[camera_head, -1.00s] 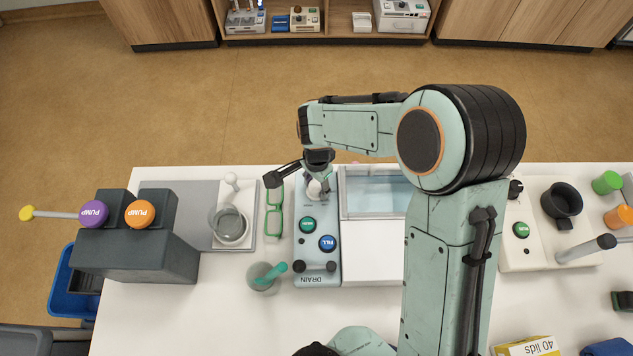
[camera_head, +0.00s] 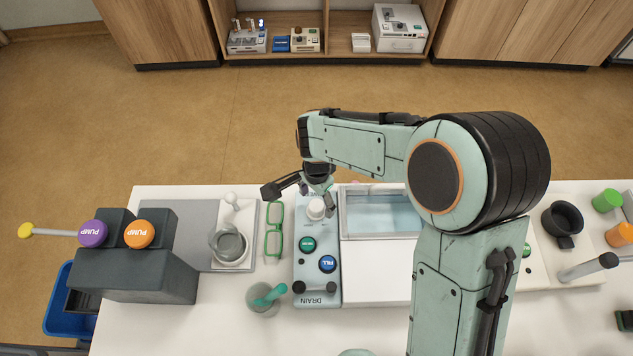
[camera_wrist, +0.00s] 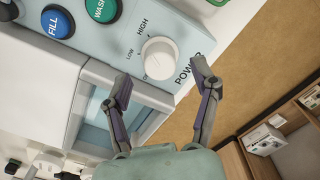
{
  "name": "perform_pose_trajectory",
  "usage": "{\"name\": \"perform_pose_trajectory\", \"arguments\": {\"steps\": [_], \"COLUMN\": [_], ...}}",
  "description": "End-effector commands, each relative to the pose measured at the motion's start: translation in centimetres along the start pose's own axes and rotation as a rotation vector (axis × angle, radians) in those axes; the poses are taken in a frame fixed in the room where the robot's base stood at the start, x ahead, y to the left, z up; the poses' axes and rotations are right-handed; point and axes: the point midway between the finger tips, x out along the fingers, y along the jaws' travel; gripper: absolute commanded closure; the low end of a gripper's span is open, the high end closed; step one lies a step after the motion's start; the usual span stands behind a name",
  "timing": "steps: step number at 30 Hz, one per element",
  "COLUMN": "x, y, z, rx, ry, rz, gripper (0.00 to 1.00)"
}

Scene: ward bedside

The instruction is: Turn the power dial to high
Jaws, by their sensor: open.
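The power dial (camera_wrist: 160,58) is a round white knob on the light blue panel (camera_wrist: 118,42), with OFF, LOW, HIGH and POWER printed around it in the wrist view. A small mark on its rim seems to be near OFF, but I cannot be sure. In the head view the dial (camera_head: 316,208) sits at the panel's far end, just below my gripper. My gripper (camera_wrist: 160,80) is open and empty, its two fingers spread to either side of the dial in the wrist view. Whether they are level with it or above it is hard to tell. Nothing touches visibly.

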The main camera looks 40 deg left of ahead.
Motion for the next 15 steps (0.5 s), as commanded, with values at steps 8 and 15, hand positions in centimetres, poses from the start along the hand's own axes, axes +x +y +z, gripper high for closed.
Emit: {"name": "perform_pose_trajectory", "arguments": {"steps": [8,15], "x": [-6.4,-9.0], "y": [-0.1,0.0], "z": [-0.1,0.0], "rx": [0.001,0.0], "ry": [0.003,0.0], "rz": [-0.004,-0.001], "gripper": [0.38,0.38]}}
